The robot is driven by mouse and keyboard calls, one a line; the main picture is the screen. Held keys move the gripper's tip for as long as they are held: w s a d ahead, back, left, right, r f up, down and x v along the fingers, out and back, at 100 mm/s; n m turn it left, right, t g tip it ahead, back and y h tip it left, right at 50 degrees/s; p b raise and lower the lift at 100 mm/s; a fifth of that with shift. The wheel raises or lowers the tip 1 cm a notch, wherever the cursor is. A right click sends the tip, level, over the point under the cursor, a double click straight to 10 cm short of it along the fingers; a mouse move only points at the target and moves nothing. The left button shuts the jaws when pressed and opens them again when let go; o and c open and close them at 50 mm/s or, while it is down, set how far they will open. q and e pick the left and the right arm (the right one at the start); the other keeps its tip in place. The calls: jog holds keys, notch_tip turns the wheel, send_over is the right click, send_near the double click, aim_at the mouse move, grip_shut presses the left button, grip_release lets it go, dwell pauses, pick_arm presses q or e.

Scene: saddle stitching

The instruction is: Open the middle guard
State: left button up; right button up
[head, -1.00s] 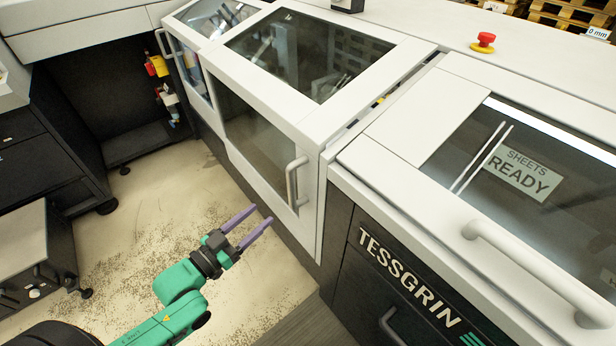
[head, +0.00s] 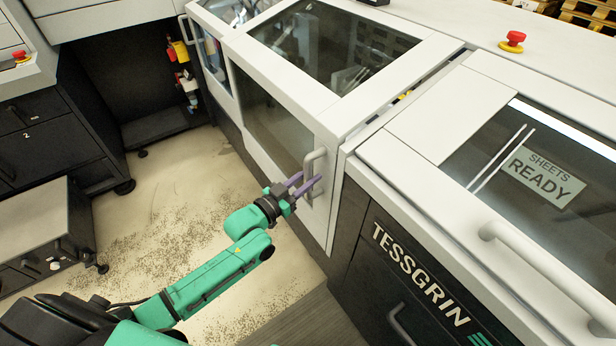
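The middle guard (head: 273,126) is a white-framed cover with dark windows on the machine, and it looks shut. Its white bar handle (head: 315,160) stands upright at the lower right of its front face. My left gripper (head: 311,176), with purple fingers, is at the lower part of this handle. Its fingers are apart, with a gap between them, and the tips overlap the handle in the picture. I cannot tell whether they touch it or sit around it. My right gripper is not in view.
A neighbouring cover with a long white handle (head: 545,275) and a "SHEETS READY" sign (head: 543,178) is at the right. A red emergency button (head: 512,41) sits on top. A grey cabinet (head: 40,235) stands at the left.

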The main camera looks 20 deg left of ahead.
pick_arm(q)
grip_shut()
dwell(1.2)
